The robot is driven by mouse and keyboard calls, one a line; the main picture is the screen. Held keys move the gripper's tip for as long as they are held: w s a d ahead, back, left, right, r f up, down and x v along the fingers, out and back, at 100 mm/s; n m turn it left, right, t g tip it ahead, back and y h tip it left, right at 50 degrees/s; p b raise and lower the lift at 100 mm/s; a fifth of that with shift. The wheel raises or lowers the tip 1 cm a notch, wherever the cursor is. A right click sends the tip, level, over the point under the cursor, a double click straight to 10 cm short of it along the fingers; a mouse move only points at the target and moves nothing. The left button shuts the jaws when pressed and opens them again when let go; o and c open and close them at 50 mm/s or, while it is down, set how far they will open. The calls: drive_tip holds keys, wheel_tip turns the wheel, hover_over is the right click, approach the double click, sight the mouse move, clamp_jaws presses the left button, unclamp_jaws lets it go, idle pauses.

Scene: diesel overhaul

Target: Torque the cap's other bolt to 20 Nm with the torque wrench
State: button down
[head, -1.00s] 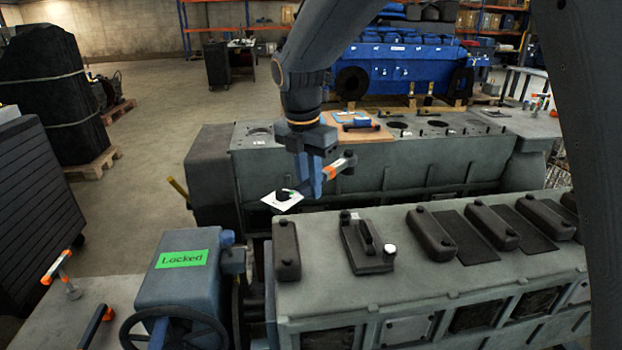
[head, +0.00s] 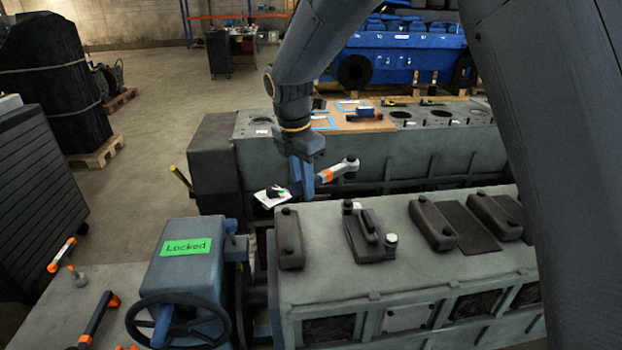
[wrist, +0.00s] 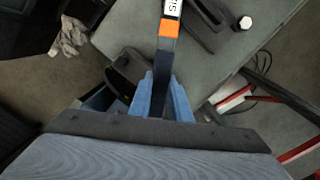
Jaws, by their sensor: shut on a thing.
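My gripper (head: 302,190) is shut on the torque wrench (head: 330,173), which has a dark handle and an orange band. The wrench is held above the near engine, its head pointing right. In the wrist view its shaft (wrist: 169,28) runs up from between the blue fingers (wrist: 160,98). The cap (head: 369,236) is a dark piece with a raised bar on the engine top, right of the gripper. One silver bolt (head: 391,239) is at its right side, another bolt (head: 347,204) at its far left corner. The wrench head is apart from both.
The near grey engine block (head: 400,277) carries more dark covers (head: 433,224). A barring unit labelled "Locked" (head: 186,246) with a handwheel (head: 178,322) stands at its left end. A second engine (head: 370,150) lies behind. A white card (head: 272,196) shows beside my gripper.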

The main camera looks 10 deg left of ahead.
drive_tip(key=shift+w+a+f+m+p, duration=0.15)
drive_tip(key=shift+a+f+m+p, duration=0.2)
drive_tip(key=shift+p, duration=0.5)
drive_tip(key=s+d+f+n+b, duration=0.4)
drive_tip(key=d+f+n+b, duration=0.2)
drive_tip(key=d+f, duration=0.1)
drive_tip(key=shift+s+d+f+y, duration=0.15)
drive_tip(key=shift+d+f+y, duration=0.15)
drive_tip(key=shift+f, duration=0.55)
idle(1.5)
drive_tip(key=shift+a, duration=0.45)
idle(0.3)
drive_tip(key=shift+w+a, duration=0.2)
drive_tip(key=shift+a, duration=0.15)
